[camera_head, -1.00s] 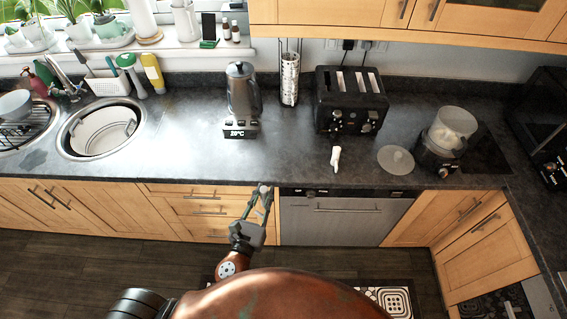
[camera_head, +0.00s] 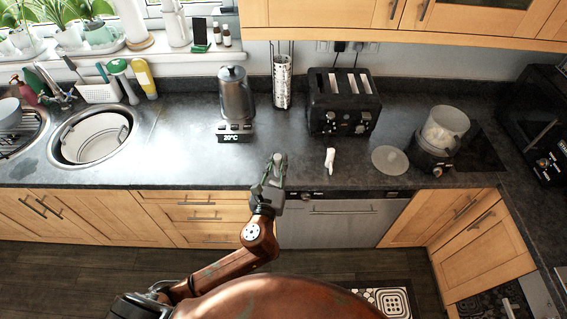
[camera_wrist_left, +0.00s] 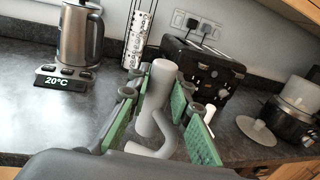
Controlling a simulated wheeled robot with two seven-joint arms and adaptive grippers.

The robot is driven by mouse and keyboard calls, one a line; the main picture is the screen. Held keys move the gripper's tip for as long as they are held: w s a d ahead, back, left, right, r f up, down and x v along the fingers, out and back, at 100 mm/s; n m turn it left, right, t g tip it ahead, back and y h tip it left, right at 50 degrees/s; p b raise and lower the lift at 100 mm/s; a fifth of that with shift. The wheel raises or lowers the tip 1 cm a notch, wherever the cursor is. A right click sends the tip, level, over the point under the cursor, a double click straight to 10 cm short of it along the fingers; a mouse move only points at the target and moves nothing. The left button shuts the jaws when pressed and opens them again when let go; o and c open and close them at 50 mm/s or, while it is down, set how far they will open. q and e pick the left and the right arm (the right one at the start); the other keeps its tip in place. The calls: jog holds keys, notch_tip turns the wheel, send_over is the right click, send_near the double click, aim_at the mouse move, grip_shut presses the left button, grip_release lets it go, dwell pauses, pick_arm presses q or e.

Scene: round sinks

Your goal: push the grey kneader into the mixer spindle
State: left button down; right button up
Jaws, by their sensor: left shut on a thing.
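The grey kneader (camera_wrist_left: 155,105) is between the green-padded fingers of my left gripper (camera_wrist_left: 160,115) in the left wrist view. It has a thick round stem pointing up and a curved hook below. In the head view, my left gripper (camera_head: 276,167) is shut on it, at the counter's front edge. The mixer (camera_head: 439,140) stands at the right of the counter, well right of the gripper, with a clear bowl on a black base. Its spindle cannot be made out. The mixer also shows in the left wrist view (camera_wrist_left: 292,108). My right gripper is not in view.
A white kneader-like piece (camera_head: 330,158) stands before the black toaster (camera_head: 343,103). A round clear lid (camera_head: 390,160) lies left of the mixer. A kettle (camera_head: 235,95) stands on its base at the back. The counter (camera_head: 190,155) between sink and kettle is clear.

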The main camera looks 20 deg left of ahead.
pick_arm(q)
jog(key=w+f+b, duration=0.1)
jog(key=w+f, duration=0.3)
jog(key=w+a+f+b, duration=0.1)
jog(key=w+f, duration=0.3)
jog(key=w, duration=0.1)
jog(key=w+a+f+b, duration=0.1)
jog(key=w+f+b, duration=0.1)
jog(key=w+f, duration=0.2)
jog(key=shift+w+f, duration=0.1)
jog(key=shift+w, duration=0.25)
jog(key=shift+s+f, duration=0.1)
jog(key=shift+f, duration=0.05)
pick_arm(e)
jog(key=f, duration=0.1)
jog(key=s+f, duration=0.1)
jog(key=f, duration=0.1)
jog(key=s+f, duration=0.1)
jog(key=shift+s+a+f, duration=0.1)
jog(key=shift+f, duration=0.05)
pick_arm(q)
jog(key=shift+f, duration=0.25)
jog(key=c, duration=1.7)
grip_release()
jog(key=shift+c, duration=0.2)
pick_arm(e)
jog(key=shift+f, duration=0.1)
